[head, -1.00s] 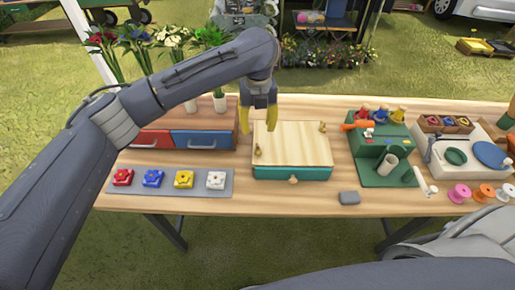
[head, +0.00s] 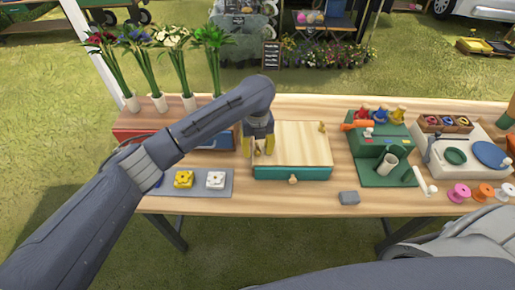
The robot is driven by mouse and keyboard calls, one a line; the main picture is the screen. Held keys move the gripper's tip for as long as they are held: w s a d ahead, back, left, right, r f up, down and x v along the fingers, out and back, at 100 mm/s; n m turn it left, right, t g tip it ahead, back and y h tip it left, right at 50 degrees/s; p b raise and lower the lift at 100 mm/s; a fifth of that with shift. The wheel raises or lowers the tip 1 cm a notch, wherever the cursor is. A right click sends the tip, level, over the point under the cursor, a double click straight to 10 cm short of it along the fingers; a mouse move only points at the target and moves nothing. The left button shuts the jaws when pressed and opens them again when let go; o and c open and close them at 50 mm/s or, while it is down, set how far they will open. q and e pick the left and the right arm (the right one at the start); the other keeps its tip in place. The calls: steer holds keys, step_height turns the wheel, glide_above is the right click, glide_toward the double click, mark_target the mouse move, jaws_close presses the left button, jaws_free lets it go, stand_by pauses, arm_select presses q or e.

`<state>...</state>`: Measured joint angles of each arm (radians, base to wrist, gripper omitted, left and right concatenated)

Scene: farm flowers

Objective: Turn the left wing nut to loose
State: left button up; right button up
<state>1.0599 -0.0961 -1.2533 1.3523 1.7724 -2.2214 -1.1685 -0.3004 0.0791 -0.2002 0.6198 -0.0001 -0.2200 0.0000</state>
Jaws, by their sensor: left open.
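A teal box (head: 300,173) with a pale wooden lid (head: 305,143) stands on the table. The left wing nut is at the lid's left front corner, mostly hidden by my left gripper. The right wing nut (head: 322,127), small and brass-coloured, sits at the lid's far right corner. My left gripper (head: 258,151) has yellow fingers, points down and is open over the left corner, with its fingers on either side of the left wing nut. I cannot tell whether they touch it. My right gripper is not in view.
A wooden knob (head: 292,180) is on the box front. A green stand (head: 380,150) is further right. A grey mat with flower pieces (head: 215,180) lies left, partly behind my left arm. Flowers in vases stand behind.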

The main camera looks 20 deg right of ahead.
arm_select(q)
jaws_close()
stand_by(0.4)
